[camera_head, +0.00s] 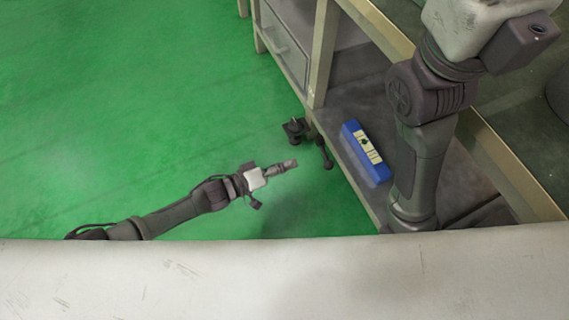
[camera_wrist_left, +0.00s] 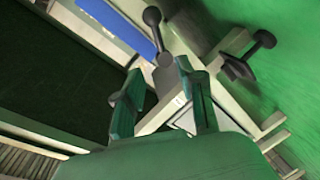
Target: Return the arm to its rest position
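My left arm comes in from the left over the green floor in the head view. Its gripper (camera_head: 290,164) is in the air near the workbench's lower shelf, apart from the blue box. In the left wrist view the two fingers of this gripper (camera_wrist_left: 158,70) stand apart, with nothing held between them. My right arm rises at the right in the head view, bent at the elbow, its white and dark wrist part at the top right. The fingers of the right gripper are not visible.
A dark clamp (camera_head: 295,129) with a ball-ended lever (camera_head: 325,153) is at the bench's edge close to my left gripper. A blue box (camera_head: 367,152) with a pale label lies on the lower shelf (camera_head: 352,97). A drawer cabinet (camera_head: 285,45) stands behind. The floor (camera_head: 120,90) at left is clear.

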